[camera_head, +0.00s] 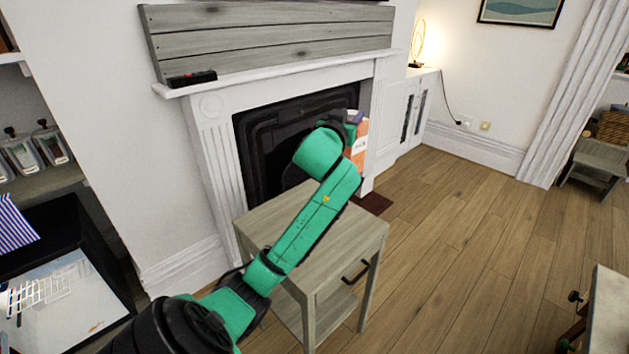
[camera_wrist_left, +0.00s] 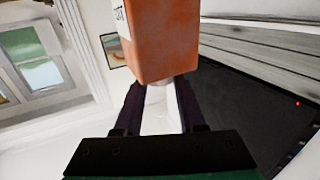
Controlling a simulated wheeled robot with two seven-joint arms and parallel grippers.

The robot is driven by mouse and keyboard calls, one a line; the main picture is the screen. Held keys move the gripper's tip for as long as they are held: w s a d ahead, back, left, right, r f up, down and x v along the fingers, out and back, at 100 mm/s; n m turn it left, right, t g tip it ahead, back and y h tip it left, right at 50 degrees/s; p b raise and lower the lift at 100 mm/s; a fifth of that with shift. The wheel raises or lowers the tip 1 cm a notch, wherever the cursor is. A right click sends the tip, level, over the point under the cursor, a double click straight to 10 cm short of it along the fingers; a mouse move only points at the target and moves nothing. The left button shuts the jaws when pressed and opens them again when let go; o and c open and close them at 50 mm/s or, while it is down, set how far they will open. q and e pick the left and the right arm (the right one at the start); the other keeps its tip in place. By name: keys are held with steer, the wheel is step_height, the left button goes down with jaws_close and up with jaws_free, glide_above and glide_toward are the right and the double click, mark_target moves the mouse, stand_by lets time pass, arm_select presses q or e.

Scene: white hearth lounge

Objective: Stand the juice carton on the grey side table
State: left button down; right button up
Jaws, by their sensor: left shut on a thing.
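The juice carton (camera_head: 360,142), orange with a white part, shows partly behind my left gripper in the head view. In the left wrist view the carton (camera_wrist_left: 166,40) fills the top middle. My left gripper (camera_wrist_left: 160,88) is shut on it, with a dark finger on each side of its lower end. In the head view the left gripper (camera_head: 352,120) is mostly hidden by my green wrist. The grey side table (camera_head: 352,240) stands below my left arm, which crosses over its top. The carton is held in the air, beyond and above the tabletop.
The white fireplace (camera_head: 218,142) stands behind the table, with a dark object (camera_head: 192,79) on its mantel. A shelf with jars (camera_head: 20,155) is at the left. The wooden floor (camera_head: 450,240) is open to the right. Another piece of furniture (camera_head: 608,315) stands at the lower right.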

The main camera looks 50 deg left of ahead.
arm_select(q)
step_height(320, 180, down, 20)
steer(key=b, duration=0.4)
steer(key=shift+r, duration=0.2)
steer(key=shift+s+d+f, duration=0.1)
steer(key=c, duration=0.5)
jaws_free()
steer(key=shift+f, duration=0.1)
steer(key=v, duration=1.2)
